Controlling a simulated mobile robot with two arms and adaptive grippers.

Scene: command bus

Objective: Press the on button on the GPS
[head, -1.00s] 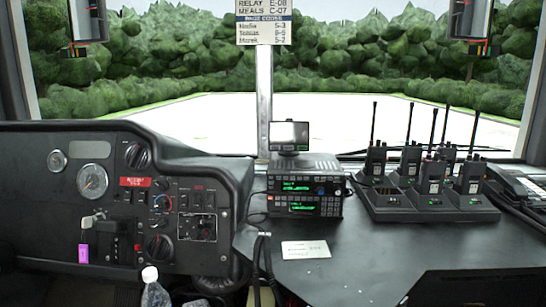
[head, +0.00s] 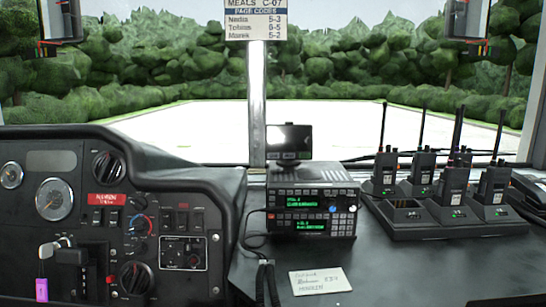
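The GPS (head: 289,140) is a small black unit with a dark screen, standing on top of the stacked radio unit at the middle of the counter. A strip of small buttons (head: 289,156) runs along its lower front edge. Which of them is the on button is too small to tell. Neither of my grippers shows in the head view.
The radio unit (head: 312,203) below the GPS has two green displays and a knob. Handheld radios stand in a charger (head: 444,222) to the right. A handwritten card (head: 320,281) lies in front. The dashboard (head: 95,215) fills the left. A window post (head: 257,105) rises behind.

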